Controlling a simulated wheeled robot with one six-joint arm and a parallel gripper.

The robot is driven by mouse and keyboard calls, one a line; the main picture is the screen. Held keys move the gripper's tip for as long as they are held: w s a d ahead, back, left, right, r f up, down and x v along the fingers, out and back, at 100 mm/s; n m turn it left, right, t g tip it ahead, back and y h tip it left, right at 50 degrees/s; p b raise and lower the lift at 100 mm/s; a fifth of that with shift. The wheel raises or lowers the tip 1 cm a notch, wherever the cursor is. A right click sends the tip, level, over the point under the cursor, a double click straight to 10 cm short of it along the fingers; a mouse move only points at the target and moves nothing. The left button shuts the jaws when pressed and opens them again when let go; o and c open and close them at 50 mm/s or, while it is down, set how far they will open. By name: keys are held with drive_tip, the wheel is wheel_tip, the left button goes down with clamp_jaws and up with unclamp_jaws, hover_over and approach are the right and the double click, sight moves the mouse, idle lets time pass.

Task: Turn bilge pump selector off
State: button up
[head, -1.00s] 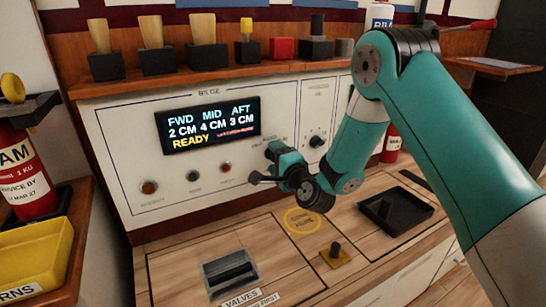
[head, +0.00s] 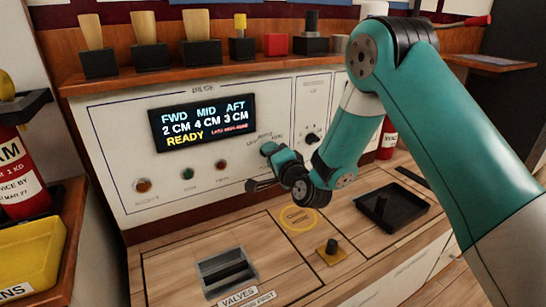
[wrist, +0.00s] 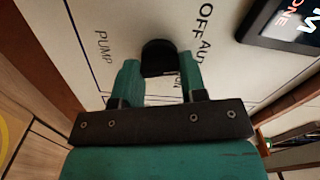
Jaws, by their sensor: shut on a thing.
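The bilge pump selector is a round black knob (wrist: 158,50) on the white panel (wrist: 85,15), seen in the wrist view. My gripper (wrist: 158,66) has a teal finger on either side of the knob and is shut on it. Printed words "OFF", "AU…" and "PUMP" show around the knob; another label is partly covered by the right finger. I cannot tell which mark the knob points to. In the head view my gripper (head: 268,149) is against the panel and hides the knob.
A lit display (head: 203,122) reading "READY" is on the panel, with several indicator lamps (head: 187,174) below it. Another black knob (head: 312,139) is to the right. The wooden counter below holds a valve recess (head: 228,272), a small lever (head: 331,250) and a black tray (head: 392,228).

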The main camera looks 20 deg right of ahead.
drive_tip(key=n, duration=0.1)
drive_tip(key=n+b, duration=0.1)
drive_tip(key=n, duration=0.3)
drive_tip(key=shift+s+a+f, duration=0.1)
drive_tip(key=shift+a+f, duration=0.1)
drive_tip(key=shift+a, duration=0.05)
drive_tip(key=shift+n+b, duration=0.3)
drive_tip(key=o, duration=0.9)
drive_tip(key=shift+d+r, duration=0.1)
drive_tip(key=s+d+b, duration=0.1)
drive_tip(key=s+b, duration=0.4)
drive_tip(key=b, duration=0.2)
drive_tip(key=s+d+b, duration=0.1)
drive_tip(key=s+b, duration=0.5)
drive_tip(key=b, duration=0.2)
drive_tip(key=s+d+b, duration=0.1)
drive_tip(key=s+b, duration=0.5)
drive_tip(key=b, duration=0.2)
drive_tip(key=shift+d, duration=0.2)
